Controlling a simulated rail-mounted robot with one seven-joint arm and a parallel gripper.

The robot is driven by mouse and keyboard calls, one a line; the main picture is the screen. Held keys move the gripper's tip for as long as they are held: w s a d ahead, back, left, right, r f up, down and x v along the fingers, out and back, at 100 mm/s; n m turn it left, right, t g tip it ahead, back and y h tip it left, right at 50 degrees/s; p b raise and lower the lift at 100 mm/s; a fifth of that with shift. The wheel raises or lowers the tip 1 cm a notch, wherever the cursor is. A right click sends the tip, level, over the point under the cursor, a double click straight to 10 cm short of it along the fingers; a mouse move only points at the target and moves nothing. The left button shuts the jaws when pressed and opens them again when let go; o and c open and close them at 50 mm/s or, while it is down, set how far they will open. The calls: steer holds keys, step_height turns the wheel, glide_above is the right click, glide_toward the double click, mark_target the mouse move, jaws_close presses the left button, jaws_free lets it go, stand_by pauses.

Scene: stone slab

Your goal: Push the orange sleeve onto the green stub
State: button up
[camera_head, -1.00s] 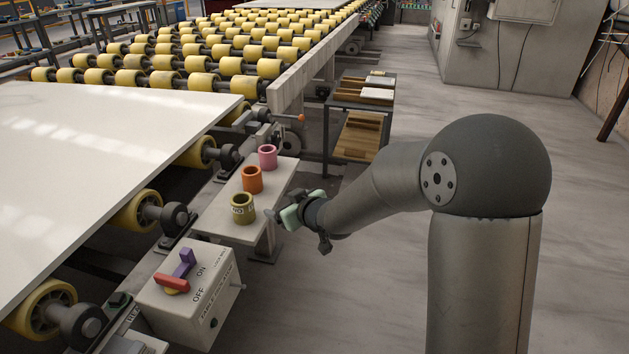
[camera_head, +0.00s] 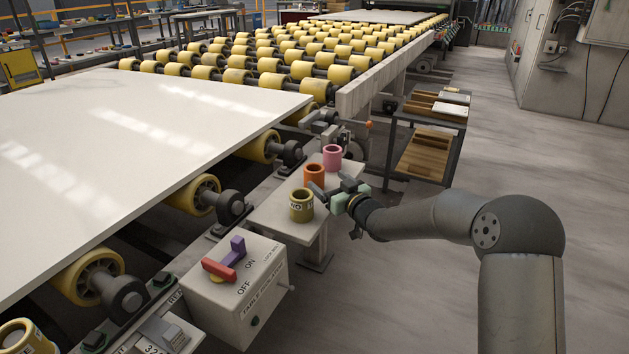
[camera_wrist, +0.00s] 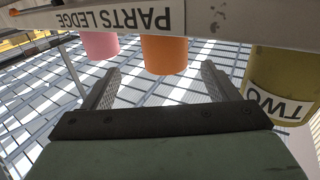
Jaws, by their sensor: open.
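The orange sleeve (camera_head: 314,175) stands upright on the parts ledge (camera_head: 271,213), between a pink sleeve (camera_head: 332,157) and an olive sleeve (camera_head: 301,206). My gripper (camera_head: 327,191) is open and empty at the right edge of the ledge, close to the orange sleeve. In the wrist view the orange sleeve (camera_wrist: 165,55) is just ahead of the two spread fingertips, lined up with the gap, not gripped. Small dark green pieces show by the switch box, one at its back corner (camera_head: 162,278) and one on its front (camera_head: 255,321); I cannot tell which is the green stub.
The olive sleeve (camera_wrist: 282,85) is close beside one finger. The switch box (camera_head: 236,288) with red and purple levers stands at the near end of the ledge. A large white slab (camera_head: 120,160) lies on rollers at left. The floor at right is clear.

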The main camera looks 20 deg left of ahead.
mark_target(320, 179)
steer(key=shift+s+a+f+b+x, duration=0.15)
steer(key=shift+b+x, duration=0.15)
steer(key=shift+x, duration=1.15)
steer(key=shift+s+a+f+b+x, duration=0.15)
steer(key=shift+b+x, duration=0.1)
steer(key=shift+x, duration=1.2)
steer(key=shift+d, duration=0.1)
steer(key=c, duration=1.1)
